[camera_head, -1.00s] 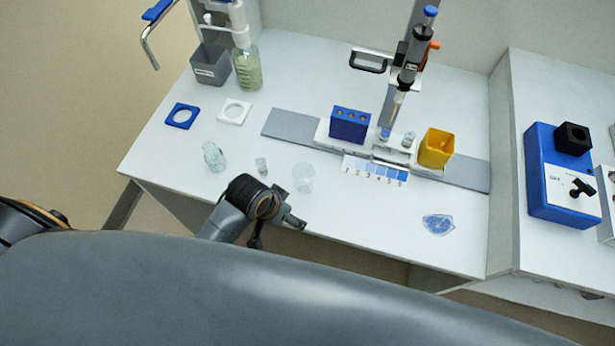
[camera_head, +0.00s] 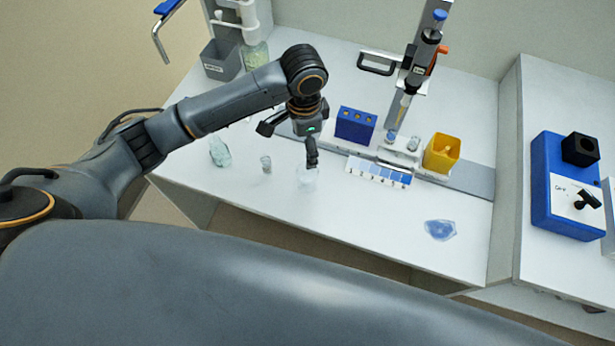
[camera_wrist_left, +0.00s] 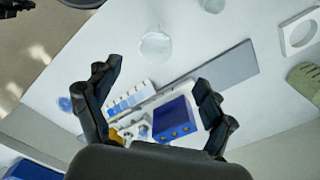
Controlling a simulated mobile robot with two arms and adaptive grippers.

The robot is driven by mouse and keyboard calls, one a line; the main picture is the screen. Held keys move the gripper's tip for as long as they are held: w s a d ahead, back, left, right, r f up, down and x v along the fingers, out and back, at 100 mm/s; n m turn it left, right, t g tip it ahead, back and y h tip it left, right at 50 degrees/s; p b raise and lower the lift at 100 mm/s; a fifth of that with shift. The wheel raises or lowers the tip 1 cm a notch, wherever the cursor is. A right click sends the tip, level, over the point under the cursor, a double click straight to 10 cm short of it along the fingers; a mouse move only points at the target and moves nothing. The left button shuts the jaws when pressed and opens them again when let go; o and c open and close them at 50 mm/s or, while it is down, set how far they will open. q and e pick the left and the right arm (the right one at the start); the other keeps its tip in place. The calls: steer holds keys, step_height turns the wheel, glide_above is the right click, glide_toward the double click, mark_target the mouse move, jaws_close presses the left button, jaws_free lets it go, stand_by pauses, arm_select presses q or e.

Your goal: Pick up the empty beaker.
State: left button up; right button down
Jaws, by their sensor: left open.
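The empty beaker (camera_head: 307,181) is a clear, colourless glass vessel standing on the white bench, near its front edge. My left gripper (camera_head: 288,146) is open and empty above the bench, just behind and left of the beaker in the head view. One finger hangs close to the beaker's rim in that picture; I cannot tell the height gap. In the left wrist view the beaker (camera_wrist_left: 155,45) lies beyond the open fingers (camera_wrist_left: 157,78), not between them. My right gripper is not in view.
Behind are a blue rack (camera_head: 355,125), a yellow container (camera_head: 441,153) and a pipette on a stand (camera_head: 409,85). A blue-tinted dish (camera_head: 440,230) lies right; bench between is clear.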

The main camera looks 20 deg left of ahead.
arm_select(q)
glide_toward(307, 173)
steer(key=s, duration=0.2)
steer(key=f, duration=0.1)
steer(key=f+p, duration=0.2)
steer(key=f, duration=0.1)
steer(key=shift+s+d+f, duration=0.1)
steer(key=shift+s+d, duration=0.15)
steer(key=shift+d, duration=0.15)
steer(key=shift+f, duration=0.65)
steer(key=c, duration=1)
